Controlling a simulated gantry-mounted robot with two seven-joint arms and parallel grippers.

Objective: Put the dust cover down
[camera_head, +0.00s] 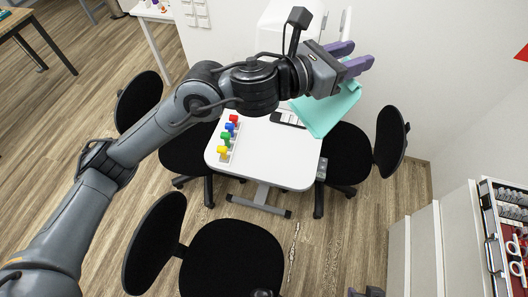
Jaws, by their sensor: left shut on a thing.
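The dust cover (328,112) is a teal, sheet-like piece in the head view. It hangs tilted below my left gripper (361,56), over the right back part of the white table. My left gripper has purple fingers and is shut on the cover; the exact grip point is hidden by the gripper. Whether the cover's lower edge touches the table I cannot tell.
The white table (262,165) has a clear middle and front. A rack with coloured knobs (229,139) stands on its left, and a dark-and-white device (288,119) lies at the back, beside the cover. Black chairs (231,262) surround it. A stocked shelf (490,222) is at right.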

